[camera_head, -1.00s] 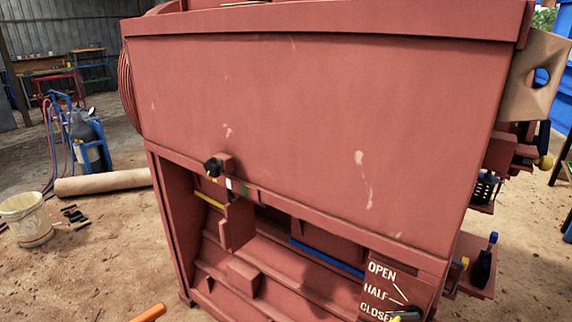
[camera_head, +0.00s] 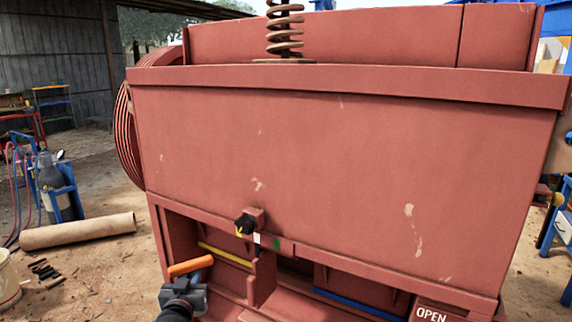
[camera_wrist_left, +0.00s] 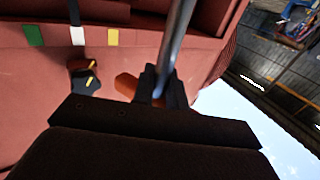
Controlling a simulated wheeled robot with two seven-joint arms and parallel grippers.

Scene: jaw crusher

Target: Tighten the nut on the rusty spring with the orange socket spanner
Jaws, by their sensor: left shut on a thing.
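The rusty spring (camera_head: 285,32) stands upright on top of the red crusher at the upper middle of the head view; its top end is cut off and no nut shows. My left gripper (camera_head: 188,292) is at the bottom left, in front of the crusher's lower opening. It is shut on the orange socket spanner (camera_head: 190,266), whose orange handle end sticks out above the jaws. In the left wrist view the spanner's grey shaft (camera_wrist_left: 178,40) runs up from the jaws, with a bit of orange (camera_wrist_left: 126,84) beside them. My right gripper is not in view.
The red crusher (camera_head: 330,150) fills the middle. A black knob (camera_head: 245,223) sticks out of its front, near yellow, white and green marks.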

